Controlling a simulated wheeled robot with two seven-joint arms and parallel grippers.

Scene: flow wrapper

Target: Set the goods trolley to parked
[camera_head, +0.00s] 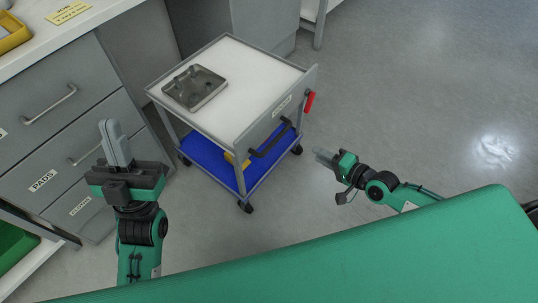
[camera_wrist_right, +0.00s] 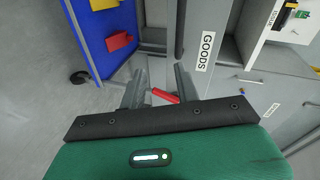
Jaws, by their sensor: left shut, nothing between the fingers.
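The goods trolley (camera_head: 243,62) stands on the floor in the middle of the head view, with a white top and a blue lower shelf (camera_head: 240,172). A red lever (camera_head: 310,101) is on its near-right end, beside a label and a black push handle (camera_head: 272,140). My right gripper (camera_head: 320,154) is in front of that end, apart from it. In the right wrist view its fingers (camera_wrist_right: 158,85) are open, with the red lever (camera_wrist_right: 165,96) seen between them near the right finger and the GOODS label (camera_wrist_right: 207,50) beyond. My left gripper (camera_head: 116,140) is shut and empty, left of the trolley.
A metal tray (camera_head: 195,88) lies on the trolley top. Grey drawers (camera_head: 60,135) under a white counter stand close on the left, near my left gripper. The floor to the right (camera_head: 430,100) is clear.

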